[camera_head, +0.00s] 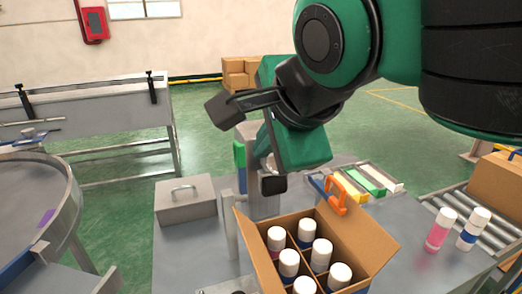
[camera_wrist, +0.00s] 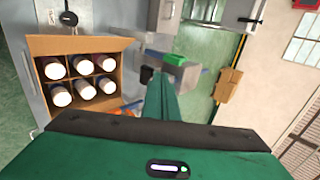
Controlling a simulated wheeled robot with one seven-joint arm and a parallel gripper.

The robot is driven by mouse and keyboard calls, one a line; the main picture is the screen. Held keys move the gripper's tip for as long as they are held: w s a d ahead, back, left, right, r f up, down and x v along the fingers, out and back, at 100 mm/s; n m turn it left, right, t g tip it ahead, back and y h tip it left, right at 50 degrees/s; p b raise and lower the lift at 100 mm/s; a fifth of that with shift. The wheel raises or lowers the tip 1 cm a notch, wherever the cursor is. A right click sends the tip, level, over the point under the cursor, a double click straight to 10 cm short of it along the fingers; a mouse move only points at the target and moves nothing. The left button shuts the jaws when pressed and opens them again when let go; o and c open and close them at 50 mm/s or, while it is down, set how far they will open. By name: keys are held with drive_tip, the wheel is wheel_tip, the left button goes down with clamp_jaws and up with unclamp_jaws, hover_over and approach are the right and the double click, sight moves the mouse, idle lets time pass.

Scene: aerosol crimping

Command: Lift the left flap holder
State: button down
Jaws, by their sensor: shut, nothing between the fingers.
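An orange flap holder (camera_head: 336,195) sits clipped over the back edge of the open cardboard box (camera_head: 375,240). I cannot tell whether it is the left one, and no second holder shows clearly. A bit of orange also shows in the wrist view near the box's lower right corner, partly hidden by my gripper. Several white-capped cans stand in the box's compartments. My gripper (camera_wrist: 160,82) is shut and empty in the wrist view, its green fingers pointing past the box, to the right of it. In the head view my arm hangs above and behind the box, apart from the holder.
A grey machine post (camera_head: 262,200) stands behind the box, with a lidded metal box (camera_head: 185,198) to its left. Pink (camera_head: 440,230) and blue (camera_head: 473,229) labelled cans stand at the right beside a roller conveyor (camera_head: 483,190). Coloured strips (camera_head: 365,182) lie behind the box.

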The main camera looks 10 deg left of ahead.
sight(243, 147)
drive_tip(key=shift+w+a+r+x, duration=0.15)
drive_tip(key=shift+w+r+x, duration=0.15)
drive_tip(key=shift+x, duration=1.8)
drive_tip(key=shift+w+a+r+x, duration=0.15)
drive_tip(key=shift+w+r+x, duration=0.15)
drive_tip(key=shift+x, duration=1.8)
drive_tip(key=shift+w+a+r+x, duration=0.1)
drive_tip(key=shift+w+r+x, duration=0.2)
drive_tip(key=shift+x, duration=1.85)
drive_tip(key=shift+r, duration=0.15)
drive_tip(key=shift+w+a+r, duration=0.1)
drive_tip(key=shift+w+a, duration=0.35)
drive_tip(key=shift+w, duration=0.25)
drive_tip(key=shift+w+a+r, duration=0.1)
drive_tip(key=shift+w+r, duration=0.1)
drive_tip(key=shift+w, duration=0.05)
drive_tip(key=shift+s+r, duration=0.1)
